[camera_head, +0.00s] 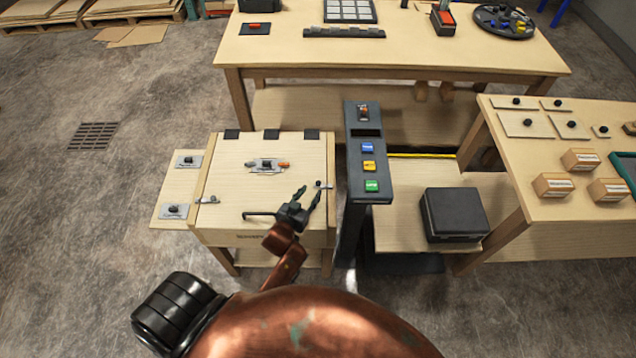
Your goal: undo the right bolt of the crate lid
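The pale wooden crate (225,220) stands at the centre left with its lid (235,180) shut. My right gripper is not in view.
A dark bar handle (258,214) is left of my gripper. A latch plate with an orange-red end (267,165) sits mid-lid. A dark console post (367,150) with coloured buttons stands close right of the crate. A black box (452,214) is farther right.

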